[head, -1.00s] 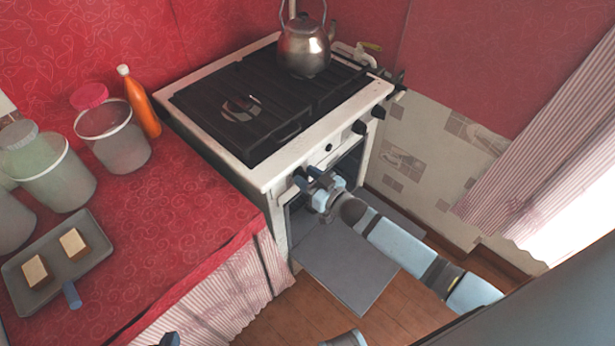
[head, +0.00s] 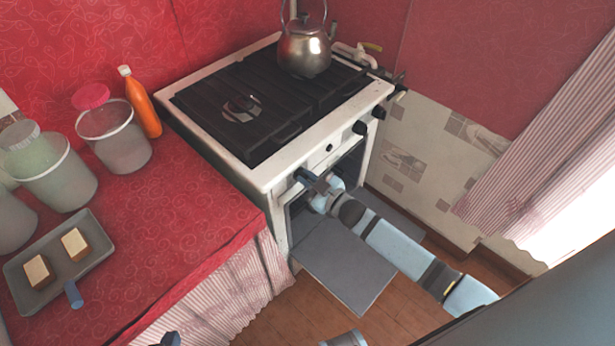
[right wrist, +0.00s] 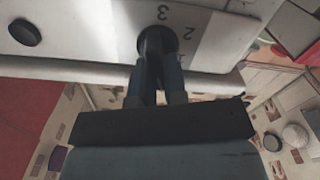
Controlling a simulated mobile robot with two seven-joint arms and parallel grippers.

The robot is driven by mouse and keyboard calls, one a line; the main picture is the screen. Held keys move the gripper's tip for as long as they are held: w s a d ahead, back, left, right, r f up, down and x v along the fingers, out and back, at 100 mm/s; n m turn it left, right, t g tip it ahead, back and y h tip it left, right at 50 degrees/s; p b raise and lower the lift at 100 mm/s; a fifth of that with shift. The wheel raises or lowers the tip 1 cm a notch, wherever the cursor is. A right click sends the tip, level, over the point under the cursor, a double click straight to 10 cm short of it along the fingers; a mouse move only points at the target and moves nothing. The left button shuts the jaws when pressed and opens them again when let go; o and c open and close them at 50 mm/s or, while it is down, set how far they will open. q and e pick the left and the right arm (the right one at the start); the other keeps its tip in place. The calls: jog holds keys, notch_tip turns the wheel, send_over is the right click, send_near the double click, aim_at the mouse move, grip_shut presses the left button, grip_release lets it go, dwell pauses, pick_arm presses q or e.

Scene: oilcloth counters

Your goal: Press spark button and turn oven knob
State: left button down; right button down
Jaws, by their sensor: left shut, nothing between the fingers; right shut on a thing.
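The white stove (head: 262,178) stands at the centre of the head view. My right gripper (head: 309,180) is at the left end of its front panel, shut on the dark oven knob. In the right wrist view the fingers (right wrist: 156,75) grip this knob (right wrist: 157,42), with upside-down numbers 1, 2 and 3 printed beside it. A round black spark button (head: 329,148) sits right of the gripper in the head view; it also shows in the right wrist view (right wrist: 25,32), clear of the fingers. My left gripper (head: 170,339) shows only a bit at the bottom edge; it is shut and empty.
The oven door (head: 350,285) hangs open below my right forearm. More black knobs (head: 360,127) line the front panel to the right. A kettle (head: 305,52) stands on the hob. Jars, an orange bottle (head: 143,106) and a tray (head: 50,290) occupy the red counter.

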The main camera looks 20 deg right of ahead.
jog(key=n, duration=0.4)
jog(key=shift+a+f+n, duration=0.15)
jog(key=shift+f+n, duration=0.05)
jog(key=shift+n, duration=0.1)
jog(key=shift+s+a+f+n+b, duration=0.1)
jog(key=shift+n+b, duration=0.35)
jog(key=shift+n, duration=1.45)
jog(key=c, duration=1.2)
grip_release()
jog(key=shift+o, duration=0.2)
jog(key=v, duration=1.3)
jog(key=shift+s, duration=0.4)
